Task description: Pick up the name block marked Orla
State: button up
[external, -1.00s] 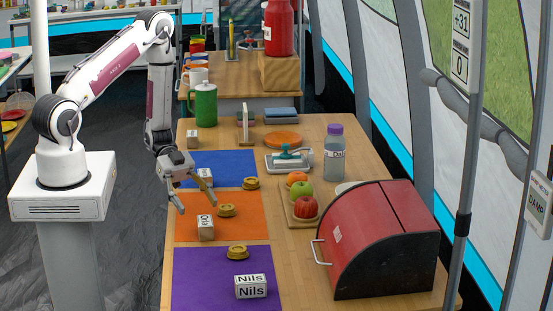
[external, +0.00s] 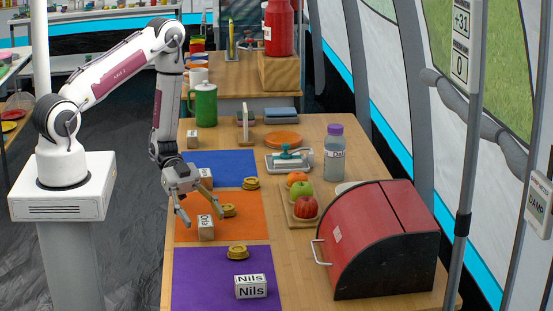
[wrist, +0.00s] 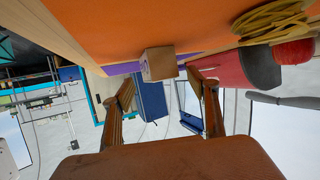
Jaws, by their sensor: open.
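A small wooden name block (external: 206,228) with a white face stands on the orange mat (external: 250,230). Its lettering is turned sideways and starts with what looks like an O; the full name is not readable. My gripper (external: 200,212) is open and empty, just above and behind this block, fingers pointing down and forward. Another name block (external: 206,177) on the blue mat (external: 235,160) is partly hidden by my gripper.
A block marked Nils (external: 250,287) stands on the purple mat (external: 200,270). Yellow coiled rings (external: 237,252) lie on the mats, one close right of my gripper. A red bread bin (external: 370,240) and a fruit board (external: 292,217) stand to the right. Another block (external: 192,139) stands behind.

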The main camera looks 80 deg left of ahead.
jog(key=shift+w+d+f, duration=0.15)
jog(key=shift+w+d, duration=0.05)
jog(key=shift+d, duration=0.2)
jog(key=c, duration=1.6)
